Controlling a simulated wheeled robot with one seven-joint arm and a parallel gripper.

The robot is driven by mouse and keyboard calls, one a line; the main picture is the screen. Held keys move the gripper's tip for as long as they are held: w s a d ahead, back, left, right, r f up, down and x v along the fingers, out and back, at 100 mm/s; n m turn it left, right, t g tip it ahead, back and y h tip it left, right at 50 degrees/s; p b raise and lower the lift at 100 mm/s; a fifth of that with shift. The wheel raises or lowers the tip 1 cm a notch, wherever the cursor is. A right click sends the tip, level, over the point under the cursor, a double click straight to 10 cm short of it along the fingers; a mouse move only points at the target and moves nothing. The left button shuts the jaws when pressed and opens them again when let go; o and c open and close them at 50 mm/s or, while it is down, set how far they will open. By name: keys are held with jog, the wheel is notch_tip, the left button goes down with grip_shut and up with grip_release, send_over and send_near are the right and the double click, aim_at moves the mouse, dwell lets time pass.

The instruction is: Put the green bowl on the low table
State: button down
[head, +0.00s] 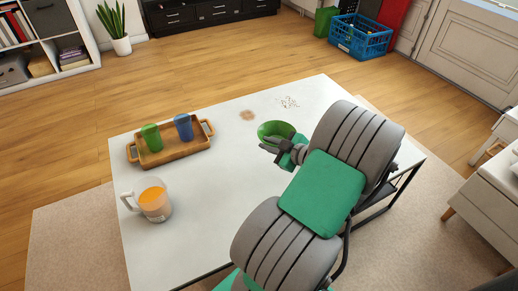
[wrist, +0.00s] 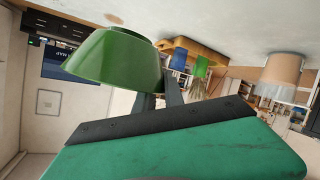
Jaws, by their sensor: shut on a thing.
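The green bowl (head: 277,130) is at the end of my arm, over the right part of the white low table (head: 215,258) in the head view. My gripper (head: 279,148) is shut on the bowl's near side. In the wrist view the green bowl (wrist: 120,57) shows large, with my gripper's dark fingers (wrist: 160,98) against it. That view is upside down, with the table surface at the top. The bowl is close to the table surface; I cannot tell whether it touches. My arm hides the table's right part.
A wooden tray (head: 171,156) with a green cup (head: 152,137) and a blue cup (head: 184,127) stands at the table's left. A glass mug of orange drink (head: 154,200) stands near the left front. A brown stain (head: 247,115) and crumbs (head: 289,102) lie behind. The table's middle is clear.

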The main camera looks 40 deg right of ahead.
jog(key=w+f, duration=0.1)
jog(key=w+d+f+b, duration=0.1)
jog(key=w, duration=0.1)
jog(key=w+f, duration=0.1)
jog(key=w, duration=0.1)
jog(key=shift+d, duration=0.3)
jog(key=w+f+b, duration=0.1)
jog(key=w+d+f+b, duration=0.1)
jog(key=w+f, duration=0.1)
jog(key=w+d+f, duration=0.1)
jog(key=f, duration=0.1)
jog(key=shift+w+b, duration=0.4)
jog(key=f, duration=0.1)
jog(key=f+b, duration=0.2)
jog(key=f, duration=0.1)
jog(key=shift+w+d, duration=0.1)
jog(key=shift+w, duration=0.25)
jog(key=shift+r, duration=0.15)
jog(key=c, duration=1.4)
grip_release()
